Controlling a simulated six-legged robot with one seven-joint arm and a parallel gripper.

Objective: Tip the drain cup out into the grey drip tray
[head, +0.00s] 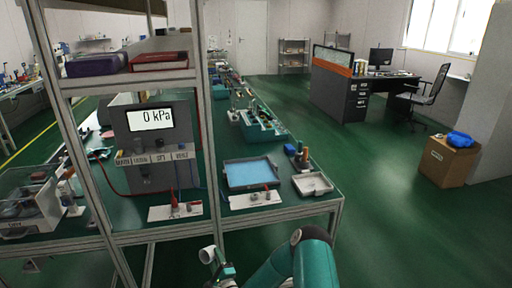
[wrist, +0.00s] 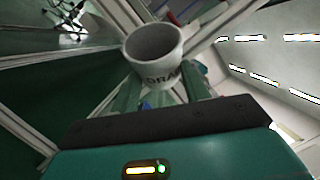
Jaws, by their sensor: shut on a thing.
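The drain cup (wrist: 153,48) is white with dark lettering, partly hidden, that reads "DRA". In the wrist view it sits between the fingers of my gripper (wrist: 158,92), which is shut on it. In the head view the cup (head: 207,254) shows at the bottom, left of my teal arm, with my gripper (head: 222,270) beside it, below and in front of the bench edge. The cup's inside is too dark to tell what it holds. The grey drip tray (head: 312,185) lies on the bench's front right corner, apart from the cup, up and to its right.
A blue-lined tray (head: 252,173) and a white board with small parts (head: 256,198) lie left of the drip tray. Small bottles (head: 301,157) stand just behind it. A shelf upright (head: 208,130) rises at the left. Green floor is open to the right.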

